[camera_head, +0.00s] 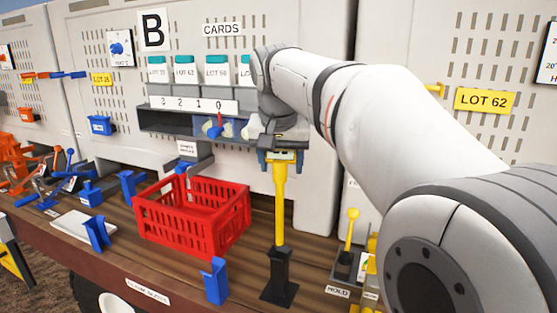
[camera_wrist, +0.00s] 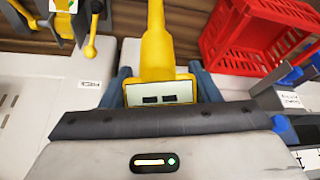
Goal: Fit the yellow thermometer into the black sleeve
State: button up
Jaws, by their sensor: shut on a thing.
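The yellow thermometer (camera_head: 280,205) hangs upright from my gripper (camera_head: 281,157), with its long stem pointing down. My gripper is shut on its wide head, which has a pale display (camera_wrist: 158,93) in the wrist view. The black sleeve (camera_head: 279,272) stands upright on the bench directly below. The stem's lower end meets the sleeve's top in the head view; I cannot tell whether it is inside the mouth or just above or in front of it. The sleeve does not show in the wrist view, hidden behind the thermometer and gripper.
A red crate (camera_head: 165,228) stands close to the left of the sleeve. A blue holder (camera_head: 215,281) stands at the front edge. A small yellow-knobbed lever (camera_head: 351,228) stands to the right, behind a "HOLD" label (camera_head: 338,292). A card rack (camera_head: 190,122) is on the wall behind.

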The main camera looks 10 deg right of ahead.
aim_at(281, 217)
jog(key=shift+f+b, duration=5.3)
jog(key=shift+f, duration=1.55)
jog(key=o, duration=1.5)
